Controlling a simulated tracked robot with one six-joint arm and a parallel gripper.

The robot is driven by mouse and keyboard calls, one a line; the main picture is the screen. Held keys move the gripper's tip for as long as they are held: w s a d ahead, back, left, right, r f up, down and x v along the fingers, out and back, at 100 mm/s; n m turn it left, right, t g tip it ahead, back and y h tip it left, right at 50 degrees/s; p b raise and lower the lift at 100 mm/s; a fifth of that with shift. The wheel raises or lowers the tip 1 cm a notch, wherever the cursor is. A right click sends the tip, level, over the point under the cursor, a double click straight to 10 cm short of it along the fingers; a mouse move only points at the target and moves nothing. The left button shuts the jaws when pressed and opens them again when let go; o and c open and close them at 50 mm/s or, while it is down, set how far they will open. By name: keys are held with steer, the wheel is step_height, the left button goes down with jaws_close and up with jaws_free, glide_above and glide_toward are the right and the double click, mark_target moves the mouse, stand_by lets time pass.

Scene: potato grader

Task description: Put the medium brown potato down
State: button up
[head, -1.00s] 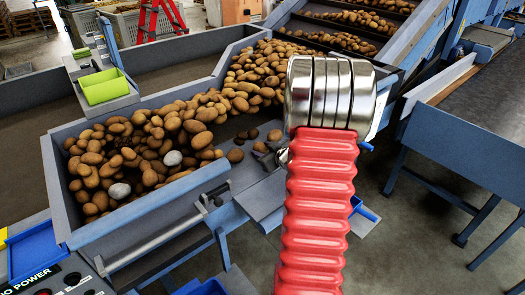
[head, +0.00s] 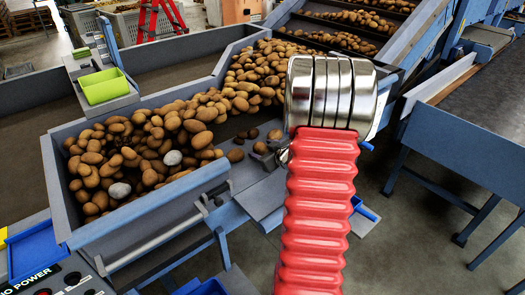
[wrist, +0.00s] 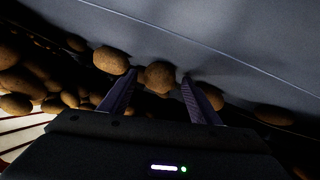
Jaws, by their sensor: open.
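A brown potato (wrist: 160,75) sits between the fingertips of my gripper (wrist: 159,82) in the wrist view. The two fingers stand apart, with a visible gap on each side of the potato lower down. Whether either fingertip touches it is hard to tell in the dark. In the head view my gripper (head: 276,157) is mostly hidden behind my red arm, low over the belt at the right end of the potato heap. A brown potato (head: 260,147) lies just beside it there.
Another potato (wrist: 111,60) lies close left of the fingers, and one (wrist: 210,97) right behind the right finger. A grey side wall (wrist: 240,50) runs beyond them. A potato heap (head: 150,140) with pale stones (head: 119,190) fills the trough (head: 150,215). A green bin (head: 107,87) stands on its far edge.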

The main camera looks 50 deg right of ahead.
steer(key=v, duration=1.1)
steer(key=shift+s+a+r, duration=0.1)
steer(key=shift+s+r, duration=0.05)
steer(key=shift+s, duration=0.2)
stand_by(0.4)
